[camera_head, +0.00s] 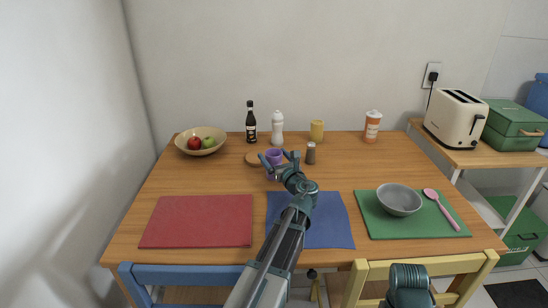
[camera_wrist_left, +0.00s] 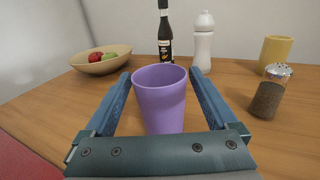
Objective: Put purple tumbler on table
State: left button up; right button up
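I cannot tell if the tumbler's base touches the table. My right gripper's fingers do not show.
Behind are a dark bottle (camera_head: 251,123), a white bottle (camera_head: 277,129) and a yellow cup (camera_head: 317,131). A pepper shaker (camera_head: 311,153) is close right. A fruit bowl (camera_head: 201,141) is left. Red (camera_head: 197,222), blue (camera_head: 330,226) and green (camera_head: 411,222) mats lie in front.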

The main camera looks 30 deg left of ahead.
pick_arm(q)
jog(key=shift+o, duration=0.2)
jog(key=shift+r, duration=0.25)
jog(key=v, duration=1.2)
jog(key=s+d+n+g+h+p, duration=0.1)
jog(key=s+d+n+h+p, duration=0.1)
jog(key=d+n+p, duration=0.1)
jog(key=s+d+n+g+h+p, duration=0.1)
jog(key=s+d+n+g+p, duration=0.1)
jog(key=n+p, duration=0.3)
jog(key=s+d+n+g+h+p, duration=0.2)
jog(key=d+n+p, duration=0.1)
jog(key=p, duration=0.3)
jog(key=shift+s+d+r+n+h, duration=0.3)
jog(key=shift+s+d+r+n, duration=0.05)
jog(key=shift+s+d+n, duration=0.05)
jog(key=s+d+r+n+g+h+p, duration=0.1)
jog(key=s+d+n+g+h+p, duration=0.2)
jog(key=s+d+p, duration=0.3)
jog(key=s+d+r+n+g+h+p, duration=0.2)
jog(key=s+d+n+h+p, duration=0.2)
jog(key=d, duration=0.8)
jog(key=s+n+p, duration=0.2)
jog(key=s, duration=0.2)
jog(key=shift+d+n+g+h, duration=0.3)
jog(key=shift+g+h, duration=0.1)
